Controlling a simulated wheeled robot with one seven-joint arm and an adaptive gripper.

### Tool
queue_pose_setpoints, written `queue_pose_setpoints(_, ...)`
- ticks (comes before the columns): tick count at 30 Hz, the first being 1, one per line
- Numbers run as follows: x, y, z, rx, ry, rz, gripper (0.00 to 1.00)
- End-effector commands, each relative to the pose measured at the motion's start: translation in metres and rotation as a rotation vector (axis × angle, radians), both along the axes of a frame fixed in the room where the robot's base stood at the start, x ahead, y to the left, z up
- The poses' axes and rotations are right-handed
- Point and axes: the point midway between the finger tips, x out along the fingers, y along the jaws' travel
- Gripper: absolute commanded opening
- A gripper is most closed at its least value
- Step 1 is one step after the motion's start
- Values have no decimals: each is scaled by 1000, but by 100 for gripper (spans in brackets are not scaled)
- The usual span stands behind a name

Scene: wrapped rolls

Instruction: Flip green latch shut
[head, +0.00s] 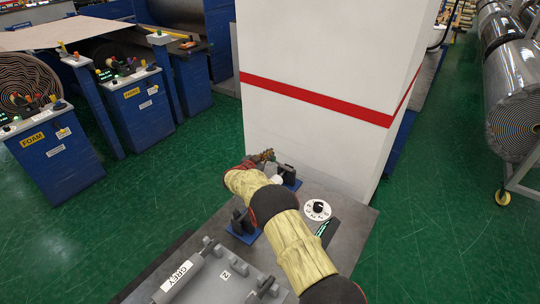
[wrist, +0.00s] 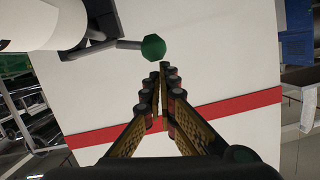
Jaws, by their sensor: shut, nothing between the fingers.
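The green latch knob (wrist: 153,47) shows in the wrist view as a dark green faceted ball on the end of a grey rod, which runs left to a dark and white body. My gripper (wrist: 162,72) is shut and empty, its fingertips just below the knob in the picture. A small gap seems to separate them, but I cannot tell the depth. In the head view my gripper (head: 265,156) is by the far end of the grey worktop, near a dark bracket (head: 287,172) on a blue base. My arm hides part of that area, and I cannot make out the green knob there.
A white pillar (head: 320,60) with a red stripe stands close behind the worktop (head: 347,222). A second dark bracket (head: 241,219) on a blue base, a white dial (head: 317,210) and a grey roller labelled GREY (head: 182,277) lie nearer. Green floor is open on both sides.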

Motion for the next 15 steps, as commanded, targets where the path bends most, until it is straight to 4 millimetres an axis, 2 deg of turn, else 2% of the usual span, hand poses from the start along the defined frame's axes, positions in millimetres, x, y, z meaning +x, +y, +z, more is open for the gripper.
queue_pose_setpoints(15, -78, 48, 23, 0, -1, 3, 0)
